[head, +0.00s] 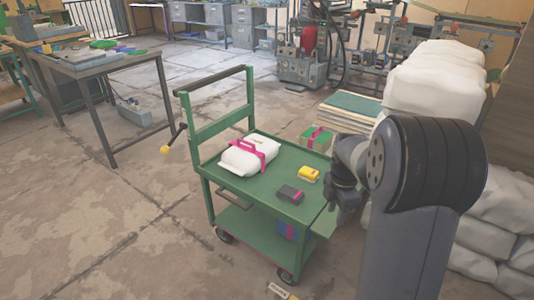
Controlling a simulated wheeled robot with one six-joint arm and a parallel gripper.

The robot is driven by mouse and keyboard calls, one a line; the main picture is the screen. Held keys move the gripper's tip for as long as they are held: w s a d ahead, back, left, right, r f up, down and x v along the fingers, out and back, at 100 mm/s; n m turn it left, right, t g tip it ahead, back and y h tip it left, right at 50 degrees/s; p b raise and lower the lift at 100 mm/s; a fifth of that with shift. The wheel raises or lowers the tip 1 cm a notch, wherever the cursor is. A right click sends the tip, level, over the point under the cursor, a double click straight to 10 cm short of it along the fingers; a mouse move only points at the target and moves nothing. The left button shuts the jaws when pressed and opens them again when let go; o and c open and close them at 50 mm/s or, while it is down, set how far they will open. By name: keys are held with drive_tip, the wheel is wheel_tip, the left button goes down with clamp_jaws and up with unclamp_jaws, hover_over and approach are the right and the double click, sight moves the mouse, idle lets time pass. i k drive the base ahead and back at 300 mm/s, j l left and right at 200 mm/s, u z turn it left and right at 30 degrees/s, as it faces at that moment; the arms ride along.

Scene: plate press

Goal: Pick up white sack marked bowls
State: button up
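A white sack (240,161) with a pink strap and handle lies on the top deck of a green cart (207,168), toward its left side. Any marking on the sack is too small to read. My gripper (333,207) hangs at the right edge of the cart, to the right of the sack and well apart from it. It is small, dark and partly hidden by my arm, so I cannot tell whether its fingers are open.
White sacks (435,80) are piled at the right.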

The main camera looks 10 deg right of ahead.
sight(245, 158)
drive_tip(key=i+j+z, duration=0.2)
drive_tip(key=z, duration=0.25)
drive_tip(key=i+j+z, duration=0.15)
drive_tip(key=j+z, duration=0.3)
drive_tip(key=i+j+z, duration=0.1)
drive_tip(key=j+z, duration=0.35)
drive_tip(key=i+j+z, duration=0.1)
drive_tip(key=j+z, duration=0.35)
drive_tip(key=j, duration=3.2)
